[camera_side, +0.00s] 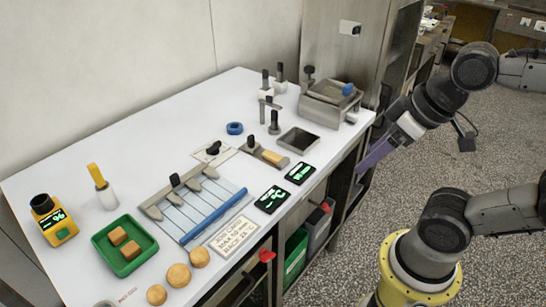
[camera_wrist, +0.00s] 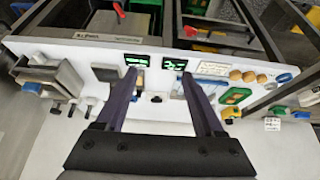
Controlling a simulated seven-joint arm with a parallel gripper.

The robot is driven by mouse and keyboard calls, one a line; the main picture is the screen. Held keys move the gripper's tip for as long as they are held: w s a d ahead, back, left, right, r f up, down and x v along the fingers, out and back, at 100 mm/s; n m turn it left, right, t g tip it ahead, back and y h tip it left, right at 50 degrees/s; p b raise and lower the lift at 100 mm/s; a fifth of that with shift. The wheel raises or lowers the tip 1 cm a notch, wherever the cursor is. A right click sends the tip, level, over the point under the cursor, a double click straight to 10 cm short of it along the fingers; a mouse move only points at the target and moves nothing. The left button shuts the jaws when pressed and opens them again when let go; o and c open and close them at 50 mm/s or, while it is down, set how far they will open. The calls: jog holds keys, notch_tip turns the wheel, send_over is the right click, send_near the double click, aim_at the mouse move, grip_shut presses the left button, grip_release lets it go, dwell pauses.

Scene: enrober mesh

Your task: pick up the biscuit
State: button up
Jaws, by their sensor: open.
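Several round tan biscuits lie on the white table's front edge in the side view, one of them the biscuit (camera_side: 178,275) in the middle of the group. They also show in the wrist view as a row of small tan discs (camera_wrist: 248,77) at the right. My gripper (camera_side: 372,158) is off the table's right end in the side view, far from the biscuits, with purple fingers. In the wrist view my gripper (camera_wrist: 160,76) has its two fingers wide apart with nothing held between them.
A green tray (camera_side: 104,241) with brown cubes stands beside the biscuits. A slatted rack with a blue bar (camera_side: 214,207), a white label plate (camera_side: 234,236) and two dark displays (camera_side: 272,199) lie to their right. Metal bins (camera_side: 331,102) stand at the far right end.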

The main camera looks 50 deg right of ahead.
jog(key=w+d+r+g, duration=0.1)
jog(key=w+r, duration=0.3)
jog(key=w, duration=0.3)
jog(key=w+d+r+g, duration=0.1)
jog(key=w+r, duration=0.3)
jog(key=w, duration=0.3)
jog(key=g, duration=0.3)
send_over(276, 156)
notch_tip(276, 156, down, 20)
jog(key=shift+s+a+r, duration=0.1)
jog(key=shift+f, duration=2.9)
jog(key=shift+c, duration=0.2)
